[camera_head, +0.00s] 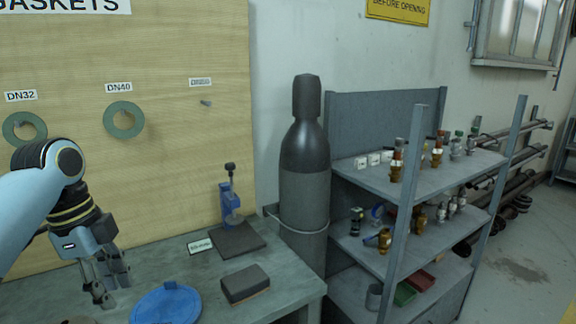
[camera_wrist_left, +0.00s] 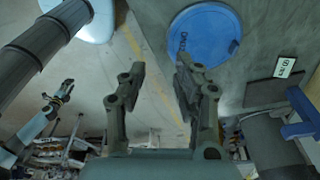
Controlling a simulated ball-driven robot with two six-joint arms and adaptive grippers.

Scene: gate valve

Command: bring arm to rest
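My left arm comes in from the left in the head view, with its left gripper (camera_head: 112,288) pointing down over the left part of the workbench (camera_head: 225,285). In the left wrist view the two fingers of the left gripper (camera_wrist_left: 160,68) stand apart with nothing between them. The blue round lid (camera_head: 168,305) lies on the bench to the right of the gripper in the head view. It shows beyond the fingertips in the wrist view (camera_wrist_left: 205,45). My right arm, with its right gripper (camera_wrist_left: 66,88), shows small at the left of the wrist view; its fingers are too small to read.
A dark block (camera_head: 245,284) and a blue clamp-like tool (camera_head: 231,205) stand on the bench. A wooden board (camera_head: 170,140) with green gaskets rises behind it. A dark gas cylinder (camera_head: 304,165) and a grey shelf (camera_head: 440,175) with fittings stand to the right.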

